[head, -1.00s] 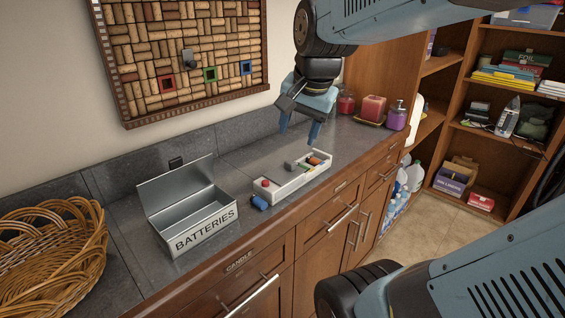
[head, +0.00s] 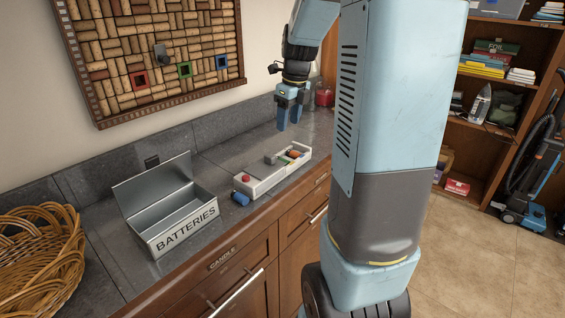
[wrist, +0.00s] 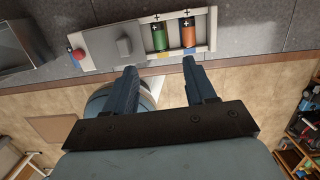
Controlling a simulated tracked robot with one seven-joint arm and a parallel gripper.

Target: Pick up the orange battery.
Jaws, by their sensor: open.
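The orange battery (wrist: 188,36) lies in a slot of the white battery holder (wrist: 98,62), to the right of a green battery (wrist: 160,38) in the wrist view. In the head view the orange battery (head: 293,154) is small at the holder's right end. My gripper (head: 288,118) points down above the counter, near that end of the holder. Its two blue fingers (wrist: 157,88) are apart with nothing between them. In the wrist view the right fingertip appears just below the orange battery; whether they touch cannot be told.
A blue battery (head: 241,198) lies on the counter beside the holder. An open metal box labelled BATTERIES (head: 165,237) and a wicker basket (head: 42,250) stand to the left. A red candle (head: 324,95) stands behind. The counter (head: 225,165) behind the holder is clear.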

